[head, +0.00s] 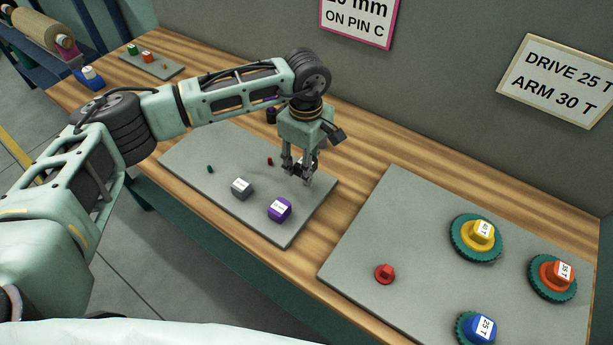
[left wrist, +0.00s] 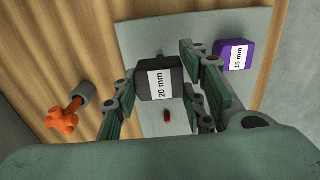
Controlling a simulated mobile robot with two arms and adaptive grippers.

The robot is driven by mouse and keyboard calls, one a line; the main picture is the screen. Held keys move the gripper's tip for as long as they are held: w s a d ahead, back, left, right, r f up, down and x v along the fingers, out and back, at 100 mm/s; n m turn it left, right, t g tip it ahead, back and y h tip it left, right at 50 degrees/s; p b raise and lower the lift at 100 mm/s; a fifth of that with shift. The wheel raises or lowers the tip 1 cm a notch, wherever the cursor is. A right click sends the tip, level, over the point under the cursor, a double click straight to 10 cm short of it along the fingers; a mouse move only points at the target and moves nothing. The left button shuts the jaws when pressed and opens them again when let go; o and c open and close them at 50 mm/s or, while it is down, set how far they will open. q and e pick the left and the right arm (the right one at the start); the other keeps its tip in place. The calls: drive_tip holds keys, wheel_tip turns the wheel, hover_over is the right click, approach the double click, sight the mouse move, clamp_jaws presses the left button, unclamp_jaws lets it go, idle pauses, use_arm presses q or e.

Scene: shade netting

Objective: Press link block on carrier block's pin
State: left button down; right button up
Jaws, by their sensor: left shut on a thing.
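My left gripper (head: 298,178) hangs above the right part of the left grey mat. In the left wrist view its fingers (left wrist: 155,98) are shut on a dark block (left wrist: 153,90) labelled "20 mm"; in the head view the fingers mostly hide this block. A purple block (head: 279,209) stands near the mat's front right; it shows as "15 mm" in the left wrist view (left wrist: 234,54). A grey block (head: 241,188) with a white label stands left of it. A small red pin (head: 269,161) is also on the mat. No label tells which block is the link or carrier.
The left mat (head: 190,150) also bears a small green pin (head: 210,169). The right mat (head: 350,255) holds a red knob (head: 384,273) and toothed teal wheels (head: 465,250) with labelled blocks. An orange knob (left wrist: 62,121) lies left in the left wrist view. A wall stands behind.

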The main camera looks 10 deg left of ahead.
use_arm(q)
drive_tip(key=shift+r, duration=0.15)
idle(0.3)
drive_tip(key=shift+r+p, duration=0.6)
drive_tip(key=shift+r, duration=1.35)
